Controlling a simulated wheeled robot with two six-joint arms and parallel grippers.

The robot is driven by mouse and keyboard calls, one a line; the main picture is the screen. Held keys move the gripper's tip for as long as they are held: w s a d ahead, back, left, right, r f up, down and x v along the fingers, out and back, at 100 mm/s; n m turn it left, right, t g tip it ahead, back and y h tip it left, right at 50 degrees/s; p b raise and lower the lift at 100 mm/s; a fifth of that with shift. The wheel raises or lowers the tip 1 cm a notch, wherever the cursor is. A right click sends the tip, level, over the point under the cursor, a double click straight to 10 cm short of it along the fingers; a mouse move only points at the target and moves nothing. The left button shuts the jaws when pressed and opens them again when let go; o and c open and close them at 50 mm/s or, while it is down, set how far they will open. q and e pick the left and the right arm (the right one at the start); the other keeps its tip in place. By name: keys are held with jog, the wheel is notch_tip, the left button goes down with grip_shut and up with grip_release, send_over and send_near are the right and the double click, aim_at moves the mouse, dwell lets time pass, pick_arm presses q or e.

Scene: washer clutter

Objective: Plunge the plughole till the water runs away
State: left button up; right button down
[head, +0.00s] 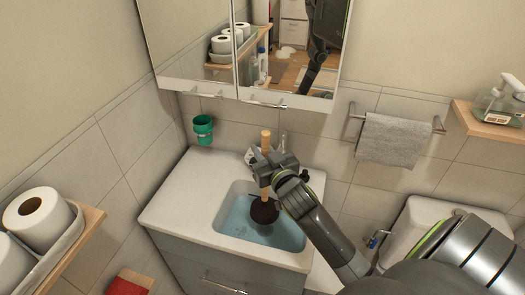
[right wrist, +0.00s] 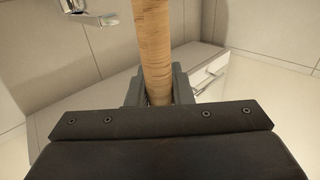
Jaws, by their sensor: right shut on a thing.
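A plunger with a wooden handle (head: 265,142) and a dark cup (head: 264,211) stands upright over the sink basin (head: 229,233). Bluish water (head: 285,234) lies in the basin, and the cup is down at the water. The plughole is hidden, and I cannot tell whether the cup covers it. My right gripper (head: 266,163) is shut around the handle above the basin. In the right wrist view the handle (right wrist: 153,50) runs up between the jaws (right wrist: 157,88). My left gripper is not in view.
A faucet (right wrist: 88,12) is behind the handle. A green cup (head: 203,129) hangs on the wall left of the sink. The white counter (head: 185,195) is clear on the left. A mirror cabinet (head: 195,50) hangs above. A toilet (head: 410,225) stands at right.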

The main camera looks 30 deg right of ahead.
aim_at(268, 140)
jog(key=shift+r+p, duration=2.65)
jog(key=shift+r, duration=0.5)
